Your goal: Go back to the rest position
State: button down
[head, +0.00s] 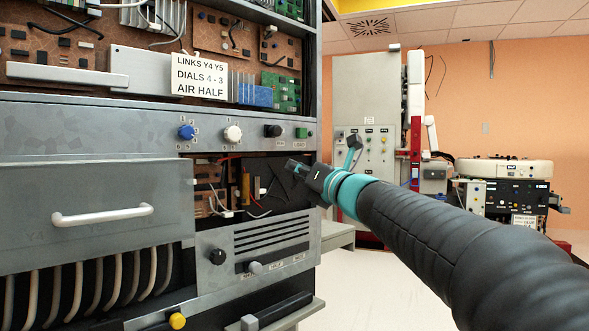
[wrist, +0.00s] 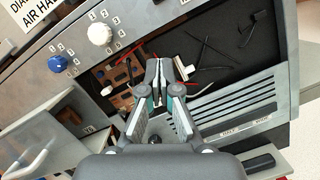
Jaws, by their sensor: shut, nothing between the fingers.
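My gripper (head: 298,168) is in front of the open bay in the grey cabinet, at the end of my arm coming in from the right. In the wrist view my gripper (wrist: 158,72) points at the bay, its two fingers together with nothing between them. The open bay (wrist: 235,40) has a dark back with loose dark wires. A brown circuit board (wrist: 122,100) and a red wire show beside the fingers. I cannot tell the exact gap between the fingertips and the bay.
Left of the bay is a grey panel with a white handle (head: 102,215). Above it are a blue knob (head: 187,132), a white knob (head: 233,133) and a black knob (head: 273,130). A slotted grey panel (head: 255,250) sits below. The floor (head: 365,290) at right is clear.

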jog(key=s+f+n+g+h, duration=0.2)
jog(key=s+f+n+g, duration=0.25)
jog(key=f+n, duration=0.6)
jog(key=s+f+n+g+h, duration=0.25)
jog(key=s+f+n, duration=0.25)
jog(key=f+n, duration=0.6)
jog(key=s+d+f+n+g+h+p, duration=0.1)
jog(key=s+d+f+n+h, duration=0.3)
jog(key=s, duration=0.9)
jog(key=s+d+f+n+g+h+p, duration=0.2)
jog(key=s+d+f+n+h, duration=0.2)
jog(key=s+d+f+n, duration=0.4)
jog(key=shift+s+d+f, duration=1.55)
jog(key=shift+s+f, duration=0.25)
jog(key=shift+s, duration=0.7)
